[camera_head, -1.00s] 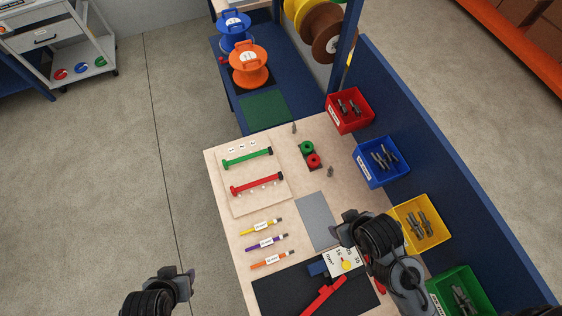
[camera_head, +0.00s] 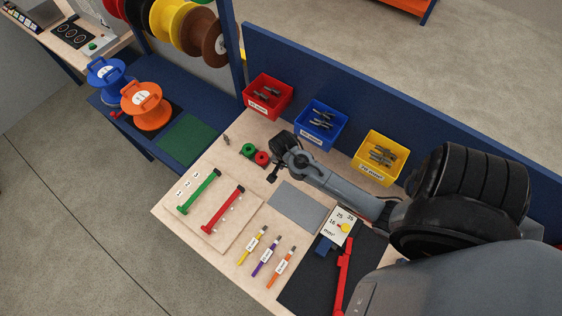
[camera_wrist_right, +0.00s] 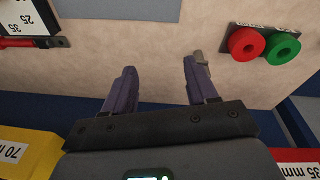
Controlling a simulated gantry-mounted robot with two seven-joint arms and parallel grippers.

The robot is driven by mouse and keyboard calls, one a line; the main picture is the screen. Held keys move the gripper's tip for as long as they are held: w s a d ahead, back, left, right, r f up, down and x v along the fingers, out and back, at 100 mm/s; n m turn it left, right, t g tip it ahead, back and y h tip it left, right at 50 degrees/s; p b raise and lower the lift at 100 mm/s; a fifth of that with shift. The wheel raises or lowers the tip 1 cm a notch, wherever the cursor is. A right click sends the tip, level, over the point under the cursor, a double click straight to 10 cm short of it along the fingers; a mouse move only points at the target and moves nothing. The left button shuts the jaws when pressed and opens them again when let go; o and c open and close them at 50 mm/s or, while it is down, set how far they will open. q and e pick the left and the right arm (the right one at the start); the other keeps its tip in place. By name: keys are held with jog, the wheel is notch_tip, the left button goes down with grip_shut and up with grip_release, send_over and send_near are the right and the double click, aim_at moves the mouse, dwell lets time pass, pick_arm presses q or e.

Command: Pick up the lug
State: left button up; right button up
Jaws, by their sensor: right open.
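A small grey lug (camera_wrist_right: 198,58) stands on the wooden table in the right wrist view, beside the right-hand fingertip and partly hidden by it. Whether they touch I cannot tell. My right gripper (camera_wrist_right: 160,66) is open, with bare table between its fingers. In the head view my right gripper (camera_head: 274,173) is low over the table near the red and green rings, and the lug near it cannot be made out. Another small grey lug (camera_head: 226,139) stands at the table's far end. My left gripper is out of view.
The red ring (camera_head: 262,158) and green ring (camera_head: 249,150) are close to my right gripper. Red (camera_head: 267,97), blue (camera_head: 320,125) and yellow (camera_head: 380,158) bins of lugs line the blue back panel (camera_head: 350,95). A grey plate (camera_head: 297,206) lies nearby.

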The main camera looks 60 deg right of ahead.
jog(key=w+d+m+b, duration=0.1)
jog(key=w+d+m, duration=0.1)
jog(key=w+d, duration=0.3)
jog(key=shift+m+t, duration=0.3)
jog(key=f, duration=0.2)
jog(key=w+f, duration=0.1)
jog(key=f, duration=0.2)
jog(key=shift+w+d+f, duration=0.35)
jog(key=shift+d+f, duration=0.05)
jog(key=shift+d+f+p, duration=0.2)
jog(key=shift+d+f, duration=0.05)
jog(key=shift+f, duration=0.75)
jog(key=shift+d+f+p, duration=0.15)
jog(key=shift+d+f, duration=0.1)
jog(key=shift+f, duration=0.75)
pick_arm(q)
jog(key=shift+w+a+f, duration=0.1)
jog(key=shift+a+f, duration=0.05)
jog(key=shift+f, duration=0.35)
pick_arm(e)
grip_shut()
jog(key=shift+r, duration=0.15)
